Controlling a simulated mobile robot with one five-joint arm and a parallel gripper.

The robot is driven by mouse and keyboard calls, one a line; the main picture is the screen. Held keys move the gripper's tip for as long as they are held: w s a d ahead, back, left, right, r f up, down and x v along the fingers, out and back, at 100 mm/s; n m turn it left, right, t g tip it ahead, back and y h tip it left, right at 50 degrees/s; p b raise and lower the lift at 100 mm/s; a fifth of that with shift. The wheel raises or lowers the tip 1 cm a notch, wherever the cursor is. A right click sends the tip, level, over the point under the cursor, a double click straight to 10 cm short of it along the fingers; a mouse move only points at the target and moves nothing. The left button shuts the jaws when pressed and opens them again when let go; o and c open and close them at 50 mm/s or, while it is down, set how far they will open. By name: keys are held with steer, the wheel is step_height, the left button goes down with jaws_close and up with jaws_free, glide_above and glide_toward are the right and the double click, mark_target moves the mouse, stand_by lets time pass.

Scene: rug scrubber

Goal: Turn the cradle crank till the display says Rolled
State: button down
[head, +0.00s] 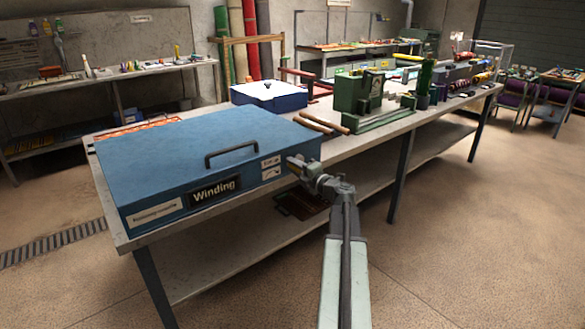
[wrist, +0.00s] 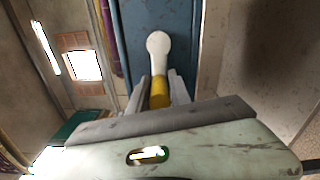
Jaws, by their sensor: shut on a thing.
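The blue scrubber case (head: 210,150) sits on the near end of the long workbench, with a black handle on its lid. Its front display (head: 215,190) reads "Winding". The crank is at the case's right end; in the wrist view its white arm (wrist: 158,50) runs down to a yellow grip (wrist: 159,94). My gripper (head: 298,165) is at that right end. In the wrist view its fingers (wrist: 159,90) are on either side of the yellow grip and shut on it. In the head view my gripper largely hides the crank.
Wooden-handled tools (head: 322,123) and a green machine (head: 362,95) stand behind the case on the workbench (head: 400,122). A white-and-blue box (head: 268,96) is behind it too. The floor (head: 450,230) right of my arm is clear.

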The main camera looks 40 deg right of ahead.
steer(key=c, duration=1.3)
jaws_free()
steer(key=shift+d, duration=0.1)
steer(key=shift+o, duration=0.2)
steer(key=s, duration=0.8)
steer(key=shift+a, duration=0.35)
